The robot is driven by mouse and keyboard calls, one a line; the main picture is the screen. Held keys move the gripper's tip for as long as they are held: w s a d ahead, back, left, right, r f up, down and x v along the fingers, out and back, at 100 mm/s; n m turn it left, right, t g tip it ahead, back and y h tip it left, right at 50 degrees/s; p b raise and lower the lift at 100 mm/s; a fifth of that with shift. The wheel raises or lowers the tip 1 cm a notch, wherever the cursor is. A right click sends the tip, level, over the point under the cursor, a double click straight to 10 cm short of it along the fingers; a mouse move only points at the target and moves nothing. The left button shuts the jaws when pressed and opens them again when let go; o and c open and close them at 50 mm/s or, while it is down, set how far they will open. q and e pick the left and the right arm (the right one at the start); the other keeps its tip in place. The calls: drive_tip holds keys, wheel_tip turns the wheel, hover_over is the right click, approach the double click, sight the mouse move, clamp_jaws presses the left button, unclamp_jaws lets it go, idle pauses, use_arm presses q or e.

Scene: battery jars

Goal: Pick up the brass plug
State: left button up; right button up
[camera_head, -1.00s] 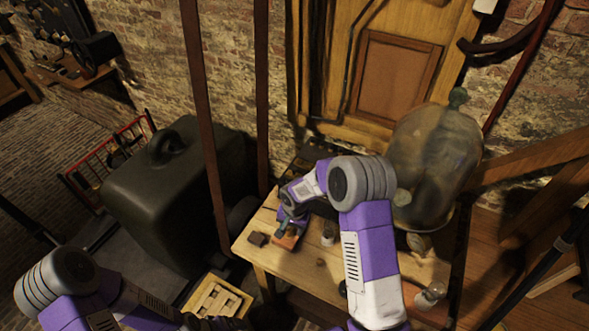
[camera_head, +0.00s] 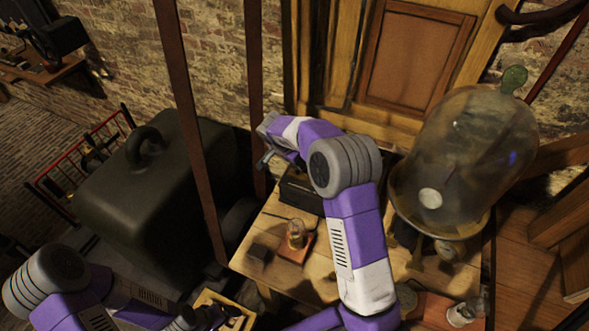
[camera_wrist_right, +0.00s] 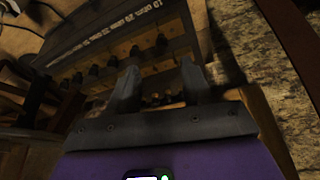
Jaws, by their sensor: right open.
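My right gripper (camera_head: 266,150) is raised at the back left of the wooden table, near a dark box (camera_head: 298,190). In the right wrist view its two fingers (camera_wrist_right: 160,88) are apart, with nothing held between them. Beyond the fingers is a dark-framed box (camera_wrist_right: 110,40) with rows of dark knobs on wood. Small brass-coloured pegs (camera_wrist_right: 158,99) show between the fingers; I cannot tell which, if any, is the brass plug. My left gripper (camera_head: 212,318) is low at the bottom edge, by a pale wooden tray (camera_head: 208,298); its jaws are unclear.
A large glass bell jar (camera_head: 470,150) stands at the right. A glass piece (camera_head: 465,312) is at the front right. Dark upright straps (camera_head: 190,120) pass left of the table.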

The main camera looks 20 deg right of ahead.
sight(297, 169)
drive_tip(key=x, duration=0.5)
drive_tip(key=shift+w+a+f+p, duration=0.1)
drive_tip(key=shift+w+f+p, duration=0.15)
drive_tip(key=shift+f+p, duration=0.05)
drive_tip(key=shift+f, duration=0.25)
drive_tip(key=shift+c, duration=0.3)
clamp_jaws()
